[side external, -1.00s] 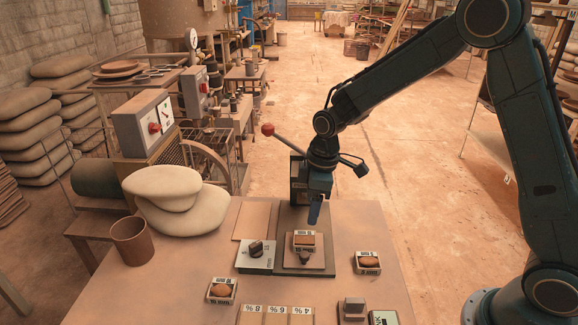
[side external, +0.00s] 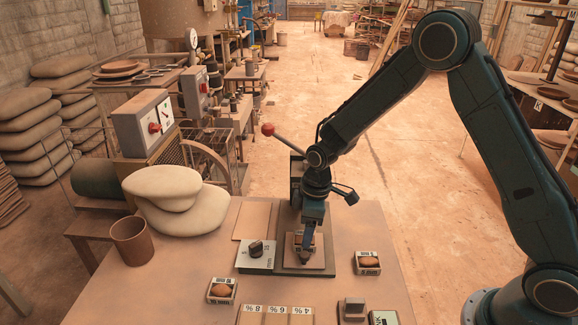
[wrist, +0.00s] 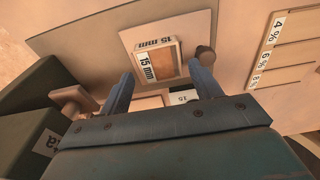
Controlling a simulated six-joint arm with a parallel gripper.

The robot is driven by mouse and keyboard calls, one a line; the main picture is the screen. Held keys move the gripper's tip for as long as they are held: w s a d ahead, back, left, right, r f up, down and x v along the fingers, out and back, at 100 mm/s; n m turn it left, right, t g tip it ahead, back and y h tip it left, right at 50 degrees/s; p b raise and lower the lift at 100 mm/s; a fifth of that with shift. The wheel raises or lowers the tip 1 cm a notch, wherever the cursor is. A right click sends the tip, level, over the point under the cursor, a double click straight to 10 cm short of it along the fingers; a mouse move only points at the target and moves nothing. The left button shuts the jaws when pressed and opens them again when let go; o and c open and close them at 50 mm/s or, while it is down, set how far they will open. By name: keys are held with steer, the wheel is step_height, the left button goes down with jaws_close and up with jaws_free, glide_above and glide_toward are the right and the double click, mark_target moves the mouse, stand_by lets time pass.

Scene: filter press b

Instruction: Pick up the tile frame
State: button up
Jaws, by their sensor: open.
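The tile frame, a small pale box-like frame with "15 mm" labels and a reddish-brown slab inside, lies on the plate of the press (side external: 283,268); it shows in the wrist view (wrist: 146,68) and, partly covered, in the side view (side external: 296,240). My gripper (side external: 307,246) is low over the frame, pointing down. In the wrist view my gripper (wrist: 163,73) is open, its fingers apart near the two sides of the frame's near end. Nothing is held. I cannot tell whether the fingertips touch the frame.
A brown knob (wrist: 206,55) stands close to the frame. Two labelled trays with rounded lumps lie right (side external: 367,271) and front left (side external: 221,299). A red-tipped lever (side external: 267,129) rises behind. Percent-labelled strips (side external: 278,316) lie in front.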

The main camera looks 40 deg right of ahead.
steer(key=shift+w+a+f, duration=0.15)
steer(key=shift+f, duration=1.15)
steer(key=shift+c, duration=0.2)
steer(key=c, duration=0.9)
steer(key=shift+r, duration=0.2)
step_height(320, 180, up, 20)
steer(key=shift+f, duration=0.15)
